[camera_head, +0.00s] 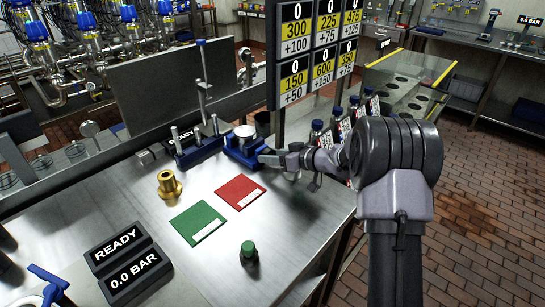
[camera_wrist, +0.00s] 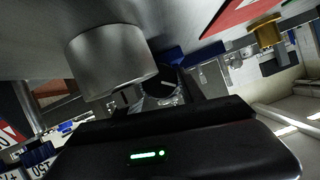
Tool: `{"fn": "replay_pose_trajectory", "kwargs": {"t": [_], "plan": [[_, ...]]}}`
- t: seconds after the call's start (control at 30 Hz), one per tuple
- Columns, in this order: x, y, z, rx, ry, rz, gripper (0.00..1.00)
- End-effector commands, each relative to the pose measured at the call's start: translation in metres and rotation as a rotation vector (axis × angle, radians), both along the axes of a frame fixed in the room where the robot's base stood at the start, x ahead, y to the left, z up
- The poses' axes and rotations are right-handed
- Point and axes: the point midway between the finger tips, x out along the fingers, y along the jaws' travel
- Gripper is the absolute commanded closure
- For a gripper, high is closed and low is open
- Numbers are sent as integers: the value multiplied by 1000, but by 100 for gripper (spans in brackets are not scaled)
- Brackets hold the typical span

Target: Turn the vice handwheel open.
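The blue vice (camera_head: 241,153) stands near the back of the steel bench, with a silver round part (camera_head: 244,131) on top. My gripper (camera_head: 272,158) is at the vice's right side, its fingertips close to or touching that end. The handwheel is not clearly visible; my gripper covers that end of the vice. In the wrist view, a large grey metal cylinder (camera_wrist: 112,62) fills the upper left, beside a blue part (camera_wrist: 168,56). I cannot tell whether the cylinder is the handwheel. The finger gap is too dark and cluttered to read.
A blue fixture with posts (camera_head: 196,150) stands left of the vice. A red card (camera_head: 240,192), a green card (camera_head: 198,222), a brass part (camera_head: 169,185) and a green button (camera_head: 249,252) are in front. Blue-capped bottles (camera_head: 319,132) and a score board (camera_head: 312,50) stand right and behind.

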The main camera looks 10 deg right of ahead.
Motion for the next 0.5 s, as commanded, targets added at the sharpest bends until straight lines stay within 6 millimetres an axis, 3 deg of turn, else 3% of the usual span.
{"fn": "replay_pose_trajectory", "kwargs": {"t": [0.07, 0.5], "plan": [[0, 0, 0, 0, 0, 0, 94], [-1, 1, 0, -100, -73, -1, 94]]}}
